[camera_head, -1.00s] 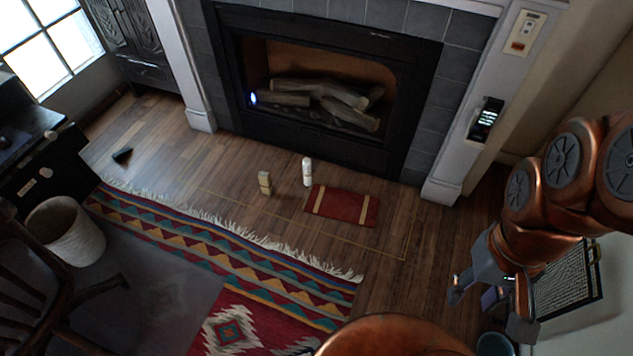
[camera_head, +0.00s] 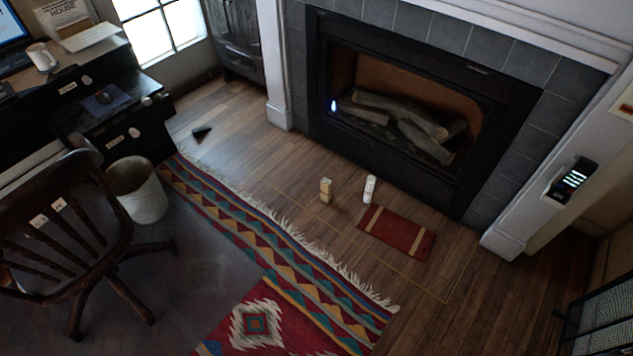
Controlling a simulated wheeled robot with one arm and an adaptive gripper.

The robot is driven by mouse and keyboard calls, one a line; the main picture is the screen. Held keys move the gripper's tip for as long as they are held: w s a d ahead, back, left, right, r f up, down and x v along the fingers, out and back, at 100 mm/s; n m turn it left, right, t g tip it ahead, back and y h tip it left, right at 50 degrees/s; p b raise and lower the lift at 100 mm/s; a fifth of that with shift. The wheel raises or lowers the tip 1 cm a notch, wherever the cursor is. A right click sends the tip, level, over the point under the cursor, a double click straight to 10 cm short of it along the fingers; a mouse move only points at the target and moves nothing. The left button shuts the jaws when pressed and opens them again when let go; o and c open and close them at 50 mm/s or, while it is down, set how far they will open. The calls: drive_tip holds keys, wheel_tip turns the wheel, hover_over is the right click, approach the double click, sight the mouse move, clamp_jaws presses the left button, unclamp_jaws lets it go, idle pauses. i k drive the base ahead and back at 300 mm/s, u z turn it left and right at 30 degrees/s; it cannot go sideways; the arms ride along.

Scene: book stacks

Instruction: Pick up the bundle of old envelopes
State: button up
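A small tan upright block (camera_head: 326,190) with a band across it stands on the wooden floor in front of the fireplace. It may be the bundle of old envelopes, but it is too small to tell. A white cylinder (camera_head: 369,189) stands just to its right, apart from it. A flat red rectangular piece (camera_head: 396,233) with two tan bands lies to the right of the cylinder. My gripper is not in view.
A fireplace (camera_head: 415,105) stands behind these things. A fringed patterned rug (camera_head: 255,255) lies in front. A wooden chair (camera_head: 75,225), waste basket (camera_head: 137,190) and dark desk (camera_head: 100,120) fill the left. Bare floor lies at the right; a dark-framed mesh panel (camera_head: 603,320) stands at the lower right.

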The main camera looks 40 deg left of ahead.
sight(326, 183)
drive_tip(key=u, duration=0.75)
drive_tip(key=i, duration=1.25)
drive_tip(key=u, duration=1.55)
drive_tip(key=i, duration=0.45)
drive_tip(key=u, duration=0.35)
